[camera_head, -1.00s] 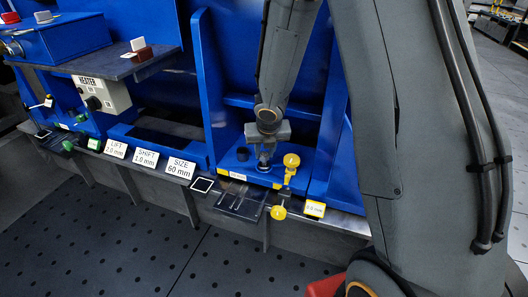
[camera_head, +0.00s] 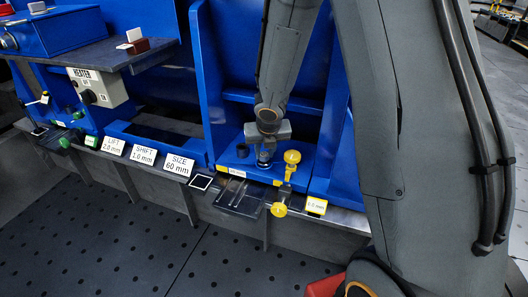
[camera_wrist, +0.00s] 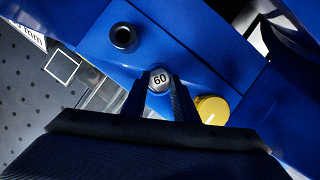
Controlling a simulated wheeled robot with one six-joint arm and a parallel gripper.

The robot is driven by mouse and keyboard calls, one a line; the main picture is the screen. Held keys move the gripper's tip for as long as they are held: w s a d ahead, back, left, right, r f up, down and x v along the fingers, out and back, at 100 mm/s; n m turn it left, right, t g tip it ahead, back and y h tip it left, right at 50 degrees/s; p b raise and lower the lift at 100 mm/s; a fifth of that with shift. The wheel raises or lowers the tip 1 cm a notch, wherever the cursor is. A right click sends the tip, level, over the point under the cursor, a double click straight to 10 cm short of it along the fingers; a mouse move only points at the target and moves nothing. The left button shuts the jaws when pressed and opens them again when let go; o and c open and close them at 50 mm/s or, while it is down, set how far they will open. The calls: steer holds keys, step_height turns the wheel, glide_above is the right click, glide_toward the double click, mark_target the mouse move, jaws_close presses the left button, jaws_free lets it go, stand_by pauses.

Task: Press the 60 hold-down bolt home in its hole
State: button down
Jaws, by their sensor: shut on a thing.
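The hold-down bolt has a silver hex head marked 60 (camera_wrist: 159,79) and sits between my fingertips in the wrist view. In the head view my gripper (camera_head: 265,151) points down over the blue base plate (camera_head: 229,160). My gripper (camera_wrist: 158,90) is shut on the bolt. The bolt shows in the head view only as a small bright piece under the jaws. Its shank and its hole are hidden, so I cannot tell how deep it sits.
A yellow knob (camera_wrist: 211,109) stands close on the right. A second yellow knob (camera_head: 278,210) is at the front edge. Blue walls enclose the plate.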

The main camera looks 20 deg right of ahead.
steer(key=shift+f+b, duration=0.4)
steer(key=shift+b, duration=0.05)
steer(key=c, duration=1.3)
jaws_free()
steer(key=shift+c, duration=0.2)
steer(key=shift+r, duration=0.1)
steer(key=p+v, duration=0.6)
steer(key=v, duration=0.1)
steer(key=shift+r, duration=0.35)
steer(key=shift+s+a, duration=0.15)
steer(key=shift+s, duration=0.05)
